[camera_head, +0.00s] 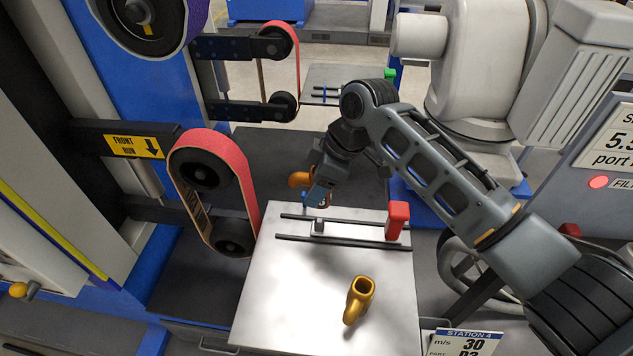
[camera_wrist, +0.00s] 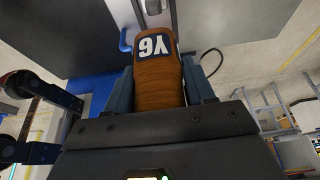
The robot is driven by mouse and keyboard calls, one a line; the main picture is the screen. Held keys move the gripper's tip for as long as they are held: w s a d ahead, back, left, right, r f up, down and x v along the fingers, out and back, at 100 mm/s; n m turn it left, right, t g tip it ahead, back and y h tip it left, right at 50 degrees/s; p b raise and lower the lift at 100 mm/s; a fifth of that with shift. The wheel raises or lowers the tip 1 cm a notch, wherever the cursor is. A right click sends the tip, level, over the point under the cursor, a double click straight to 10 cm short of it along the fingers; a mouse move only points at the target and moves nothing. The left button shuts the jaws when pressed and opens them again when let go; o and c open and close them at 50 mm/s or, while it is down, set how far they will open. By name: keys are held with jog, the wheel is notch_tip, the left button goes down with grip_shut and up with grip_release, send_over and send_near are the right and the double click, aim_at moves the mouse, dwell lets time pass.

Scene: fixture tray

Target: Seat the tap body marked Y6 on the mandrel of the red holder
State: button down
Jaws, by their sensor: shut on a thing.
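My gripper (camera_head: 316,196) is shut on an orange-brown tap body (camera_head: 300,179), held near the back edge of the tray, left of the red holder. In the wrist view the tap body (camera_wrist: 158,80) sits between the two blue-grey fingers (camera_wrist: 160,98), and its white-on-dark mark Y6 appears upside down. The red holder (camera_head: 398,220) stands upright at the right end of the dark rails. I cannot make out its mandrel from here. The held tap body and the red holder are apart. My gripper partly hides the tap body in the head view.
The metal tray (camera_head: 290,305) carries two dark rails (camera_head: 330,239) and a small grey block (camera_head: 319,227) between them. A yellow-brass tap body (camera_head: 358,299) is on the front part, its mark unseen. A red belt sander (camera_head: 214,190) stands close to the left.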

jog(key=b, duration=0.3)
send_over(317, 220)
jog(key=shift+f, duration=2.8)
jog(key=shift+f+b, duration=1.15)
jog(key=shift+f, duration=0.85)
jog(key=shift+c, duration=1.6)
grip_release()
jog(key=shift+f, duration=0.1)
jog(key=v, duration=0.8)
jog(key=shift+w, duration=0.1)
